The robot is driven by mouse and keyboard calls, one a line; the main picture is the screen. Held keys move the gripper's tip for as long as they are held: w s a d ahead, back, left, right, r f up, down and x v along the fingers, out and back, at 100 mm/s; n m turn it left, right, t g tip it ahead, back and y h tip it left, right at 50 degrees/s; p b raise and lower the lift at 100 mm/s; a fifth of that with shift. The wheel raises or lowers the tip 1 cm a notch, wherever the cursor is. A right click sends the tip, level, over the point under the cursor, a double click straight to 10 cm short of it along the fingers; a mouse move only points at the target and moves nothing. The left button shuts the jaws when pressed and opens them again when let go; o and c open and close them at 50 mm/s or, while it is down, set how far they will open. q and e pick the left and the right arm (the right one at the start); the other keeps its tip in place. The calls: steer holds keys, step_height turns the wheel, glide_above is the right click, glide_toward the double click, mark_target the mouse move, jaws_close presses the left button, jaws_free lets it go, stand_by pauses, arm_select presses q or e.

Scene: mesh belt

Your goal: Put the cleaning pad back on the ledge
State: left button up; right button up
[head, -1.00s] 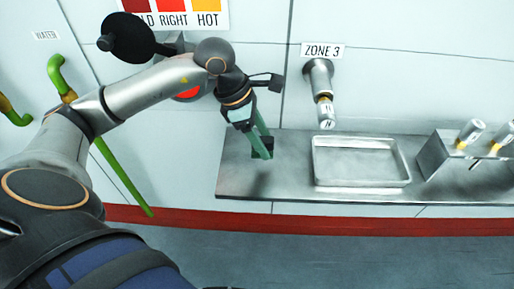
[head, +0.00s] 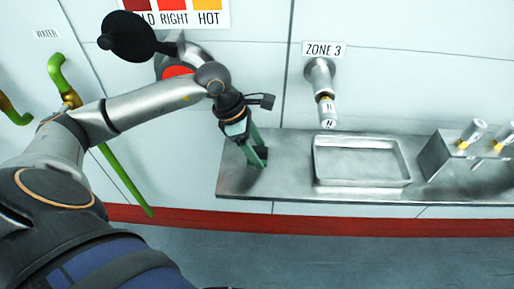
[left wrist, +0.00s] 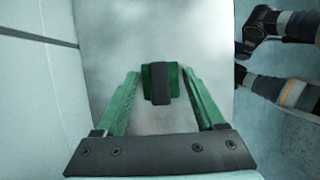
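The cleaning pad (left wrist: 174,92) is a small green block with a dark strip across its middle. It also shows as a dark and green piece in the head view (head: 262,154). My left gripper (head: 256,155) has long green fingers. My right gripper is not in view.
A shallow metal tray (head: 360,183) sits on the ledge to the right. Farther right is a steel holder (head: 437,157) with cylinders. A wall nozzle (head: 326,105) hangs above the tray. Green hoses (head: 122,180) hang at the left. The ledge between pad and tray is clear.

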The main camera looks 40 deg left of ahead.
arm_select(q)
steer(key=shift+o, duration=1.3)
steer(key=v, duration=1.2)
steer(key=shift+r, duration=0.1)
